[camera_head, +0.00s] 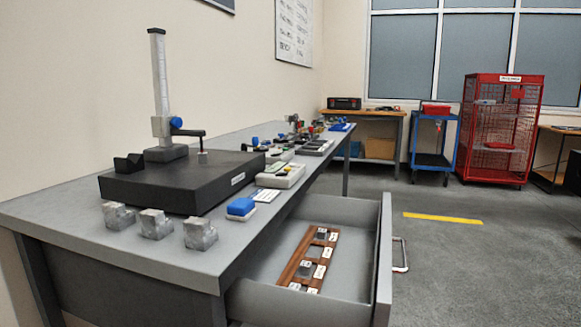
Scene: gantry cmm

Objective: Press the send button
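No button marked send can be made out at this size. A pale grey box-shaped device (281,176) with small dark and green details on top sits on the long grey workbench (150,252), just right of the black surface plate (170,191). I cannot tell whether it carries the send button. A blue-topped white block (241,207) sits on the bench in front of the plate, beside a small white card (265,195). My gripper is not in view.
A height gauge (160,90) stands on the plate. Several metal blocks (155,224) line the bench front. An open drawer (262,265) holding a wooden rack (312,254) juts into the floor space. A blue cart (433,160) and red cage (503,130) stand behind; the floor right of the drawer is clear.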

